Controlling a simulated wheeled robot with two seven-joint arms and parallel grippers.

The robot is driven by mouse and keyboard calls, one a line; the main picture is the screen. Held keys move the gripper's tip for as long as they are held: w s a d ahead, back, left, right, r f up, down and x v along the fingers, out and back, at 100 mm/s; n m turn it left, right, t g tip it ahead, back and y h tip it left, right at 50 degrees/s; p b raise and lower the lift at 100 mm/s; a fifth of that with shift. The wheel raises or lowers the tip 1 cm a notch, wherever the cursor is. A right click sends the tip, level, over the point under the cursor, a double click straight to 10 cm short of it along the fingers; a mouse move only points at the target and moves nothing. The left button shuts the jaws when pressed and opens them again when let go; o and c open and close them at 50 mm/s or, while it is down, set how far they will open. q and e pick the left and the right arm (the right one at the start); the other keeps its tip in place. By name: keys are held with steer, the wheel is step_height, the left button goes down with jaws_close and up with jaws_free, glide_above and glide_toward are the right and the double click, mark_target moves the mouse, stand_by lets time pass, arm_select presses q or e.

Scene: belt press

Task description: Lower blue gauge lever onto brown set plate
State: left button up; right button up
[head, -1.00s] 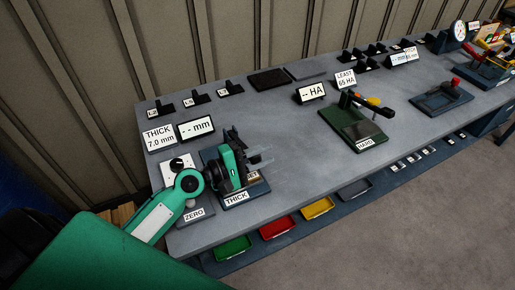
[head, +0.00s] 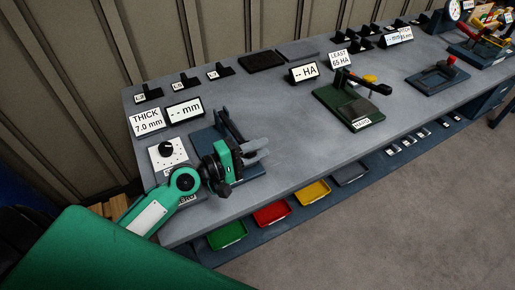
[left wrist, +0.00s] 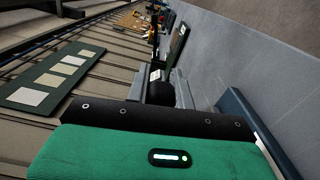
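The thickness gauge is a dark blue base (head: 205,143) near the left end of the bench, with a dark lever (head: 227,124) that stands tilted up above it. My left gripper (head: 262,149) is in front of the lever, over the bench's front part. In the left wrist view its grey fingers (left wrist: 176,92) stand apart, with a dark rounded part between or just beyond them; I cannot tell if they touch it. A dark blue bar (left wrist: 238,108) is right of the fingers. The brown set plate cannot be made out; my gripper and arm hide part of the base. My right gripper is not in view.
A white dial box (head: 167,152) is left of the gauge, partly behind my arm. Behind are the "--mm" display (head: 184,110) and thickness card (head: 146,122). A green hardness tester (head: 345,108) stands further right. The bench between is clear.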

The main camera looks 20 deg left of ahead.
arm_select(q)
steer(key=o, duration=0.4)
steer(key=shift+o, duration=0.2)
steer(key=shift+a, duration=0.1)
steer(key=shift+s+a+f, duration=0.1)
steer(key=shift+s+a, duration=0.05)
steer(key=shift+s, duration=0.1)
steer(key=b+v, duration=0.4)
steer(key=v, duration=0.3)
steer(key=shift+s+a+f, duration=0.15)
steer(key=shift+a+f, duration=0.05)
steer(key=shift+r+b+v, duration=0.15)
steer(key=shift+b+v, duration=0.8)
steer(key=shift+v, duration=0.5)
steer(key=shift+r+b+v, duration=0.15)
steer(key=shift+b+v, duration=0.8)
steer(key=shift+v, duration=0.45)
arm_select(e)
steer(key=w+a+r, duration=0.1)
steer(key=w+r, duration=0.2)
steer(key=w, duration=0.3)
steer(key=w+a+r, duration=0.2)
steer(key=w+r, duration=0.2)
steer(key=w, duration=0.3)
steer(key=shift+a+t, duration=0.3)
